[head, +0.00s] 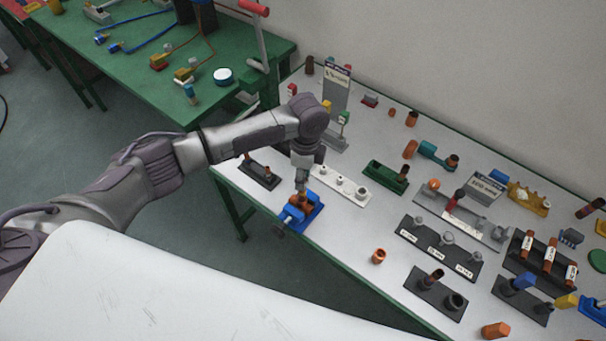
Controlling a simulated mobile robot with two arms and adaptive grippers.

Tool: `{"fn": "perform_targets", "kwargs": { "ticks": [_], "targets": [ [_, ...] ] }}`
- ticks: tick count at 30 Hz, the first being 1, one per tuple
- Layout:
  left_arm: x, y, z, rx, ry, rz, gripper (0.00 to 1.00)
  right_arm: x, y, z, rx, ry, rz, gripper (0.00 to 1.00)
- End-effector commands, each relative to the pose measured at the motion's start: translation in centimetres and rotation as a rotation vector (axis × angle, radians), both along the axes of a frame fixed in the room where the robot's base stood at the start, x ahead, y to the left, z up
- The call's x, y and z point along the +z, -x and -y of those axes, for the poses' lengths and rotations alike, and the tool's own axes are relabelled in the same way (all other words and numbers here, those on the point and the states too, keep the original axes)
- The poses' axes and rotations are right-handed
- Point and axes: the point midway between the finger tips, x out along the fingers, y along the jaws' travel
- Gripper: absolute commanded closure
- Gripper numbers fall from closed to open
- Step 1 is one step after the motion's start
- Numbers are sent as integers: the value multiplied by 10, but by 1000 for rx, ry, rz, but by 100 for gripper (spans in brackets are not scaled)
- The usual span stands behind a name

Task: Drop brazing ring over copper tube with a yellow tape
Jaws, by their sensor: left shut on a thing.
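My left gripper (301,186) points straight down over a blue vise-like fixture (311,217) near the table's front left edge. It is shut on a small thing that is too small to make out. A copper-coloured piece (297,208) shows in the fixture just below the fingertips. I cannot tell whether the held thing touches it. I cannot make out a brazing ring. A small yellow patch (327,105) shows by the grey sign stand behind the arm, but I cannot tell whether it is tape on a tube. My right gripper is not in view.
The white-topped table (335,238) carries several holders and fittings, mostly to the right. A black holder (259,174) and a white holder (344,186) flank the fixture. A loose copper fitting (379,256) stands at the front. A green table (135,75) is at the back left.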

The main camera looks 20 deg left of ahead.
Motion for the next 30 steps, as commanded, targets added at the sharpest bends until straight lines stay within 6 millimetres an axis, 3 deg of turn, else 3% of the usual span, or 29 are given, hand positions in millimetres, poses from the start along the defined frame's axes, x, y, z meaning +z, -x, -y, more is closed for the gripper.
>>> {"fn": "perform_targets", "kwargs": {
  "ticks": [1,2,6,19,30],
  "targets": [
    [0,0,0,0,0,0,76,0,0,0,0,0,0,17],
    [0,0,0,0,0,0,59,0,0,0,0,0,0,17],
    [0,0,0,0,0,0,36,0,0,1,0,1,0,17],
    [10,-1,1,-1,3,2,35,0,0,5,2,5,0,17],
    [84,-7,2,-1,2,4,35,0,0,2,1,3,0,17]
  ]
}}
